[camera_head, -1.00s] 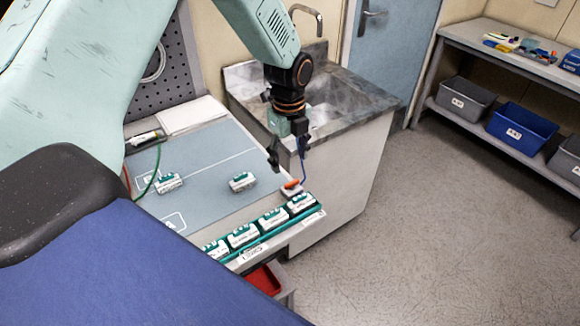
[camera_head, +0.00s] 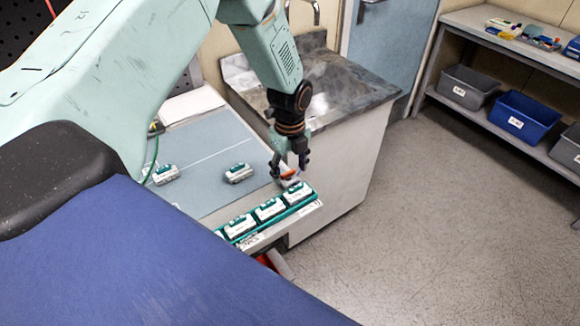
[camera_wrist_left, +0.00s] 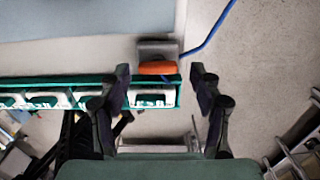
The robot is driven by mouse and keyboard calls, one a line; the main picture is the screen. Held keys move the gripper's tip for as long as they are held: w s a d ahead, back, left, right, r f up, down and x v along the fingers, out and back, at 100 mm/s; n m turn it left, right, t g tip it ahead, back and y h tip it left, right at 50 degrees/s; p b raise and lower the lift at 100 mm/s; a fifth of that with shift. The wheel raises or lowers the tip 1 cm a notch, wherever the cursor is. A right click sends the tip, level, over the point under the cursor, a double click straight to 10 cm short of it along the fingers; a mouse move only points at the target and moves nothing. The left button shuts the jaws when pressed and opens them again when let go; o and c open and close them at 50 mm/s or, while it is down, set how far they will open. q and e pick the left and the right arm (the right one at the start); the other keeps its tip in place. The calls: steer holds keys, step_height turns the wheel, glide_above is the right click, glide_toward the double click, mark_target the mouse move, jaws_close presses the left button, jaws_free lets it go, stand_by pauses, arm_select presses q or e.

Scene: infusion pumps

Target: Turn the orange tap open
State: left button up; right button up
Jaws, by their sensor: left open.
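The orange tap (camera_head: 288,173) is small and sits on a grey block at the right end of the bench, just behind the green pump rack. In the left wrist view the orange tap (camera_wrist_left: 157,68) lies crosswise on its grey block (camera_wrist_left: 155,48), with a blue tube leaving it to the upper right. My left gripper (camera_head: 290,170) is open and points down at the tap, partly hiding it. In the left wrist view its two fingers (camera_wrist_left: 160,80) stand apart, with the tap ahead between their tips. I cannot tell whether they touch it. My right gripper is not in view.
A green rack (camera_head: 257,229) of several white and green pumps runs along the bench's front edge. Two loose pumps lie on the grey-blue mat (camera_head: 206,150). A stone-topped sink unit (camera_head: 350,88) stands behind. The floor to the right is clear, before shelves with bins (camera_head: 525,115).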

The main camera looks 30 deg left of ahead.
arm_select(q)
steer(key=shift+s+a, duration=0.15)
steer(key=shift+a, duration=0.05)
steer(key=shift+c, duration=0.7)
steer(key=shift+a, duration=0.2)
steer(key=shift+c, duration=1.4)
steer(key=shift+d, duration=0.2)
steer(key=c, duration=0.5)
steer(key=shift+c, duration=1.1)
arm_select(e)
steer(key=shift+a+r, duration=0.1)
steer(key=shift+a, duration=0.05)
arm_select(q)
steer(key=shift+w+n, duration=0.2)
steer(key=shift+n, duration=0.1)
steer(key=n, duration=0.3)
steer(key=shift+n+p, duration=0.4)
steer(key=n+p, duration=0.1)
steer(key=n, duration=0.4)
steer(key=shift+w+a+r, duration=0.1)
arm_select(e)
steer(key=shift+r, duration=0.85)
arm_select(q)
steer(key=shift+n, duration=0.4)
